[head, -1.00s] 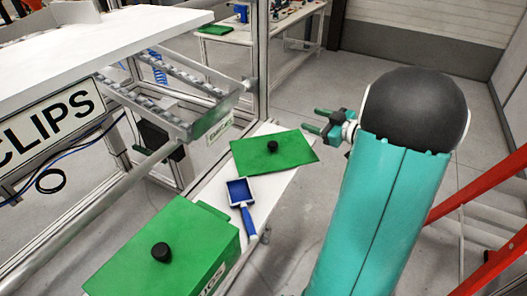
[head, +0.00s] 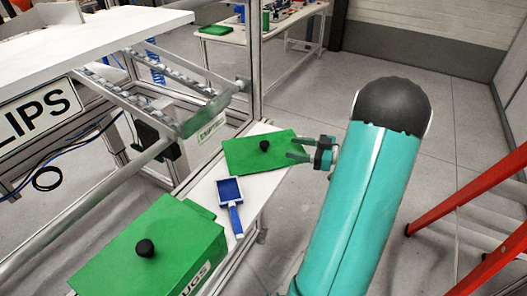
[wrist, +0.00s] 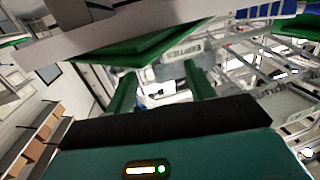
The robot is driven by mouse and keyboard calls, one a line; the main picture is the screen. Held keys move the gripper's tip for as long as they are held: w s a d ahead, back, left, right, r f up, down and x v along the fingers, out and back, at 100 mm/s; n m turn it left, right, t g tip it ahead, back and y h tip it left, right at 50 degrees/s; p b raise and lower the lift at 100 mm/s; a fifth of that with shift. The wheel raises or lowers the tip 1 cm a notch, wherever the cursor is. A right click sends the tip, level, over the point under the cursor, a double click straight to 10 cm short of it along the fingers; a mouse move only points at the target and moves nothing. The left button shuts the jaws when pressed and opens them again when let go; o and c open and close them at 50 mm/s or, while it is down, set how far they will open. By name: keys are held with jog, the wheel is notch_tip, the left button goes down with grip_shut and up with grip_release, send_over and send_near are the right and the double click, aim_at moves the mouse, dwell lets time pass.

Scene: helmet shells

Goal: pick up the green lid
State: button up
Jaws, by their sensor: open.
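A flat green lid (head: 245,158) with a black knob (head: 264,146) lies on a white bench in the head view. A second green lid (head: 125,245) with a black knob sits on a green box in the front. My gripper (head: 290,147) is open and empty, its green fingers pointing left at the right edge of the flat lid, near knob height. I cannot tell whether they touch the lid. In the wrist view, both fingers (wrist: 162,88) stand apart with nothing between them. A green slab above them is only partly visible.
A metal roller rack (head: 160,95) and a white table stand at left. A red ladder-like frame (head: 465,195) stands at right. Grey floor is open behind my arm.

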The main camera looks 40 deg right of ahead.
aim_at(272, 152)
jog(key=x, duration=0.8)
jog(key=shift+w+f, duration=0.15)
jog(key=shift+f, duration=0.15)
jog(key=c, duration=1.1)
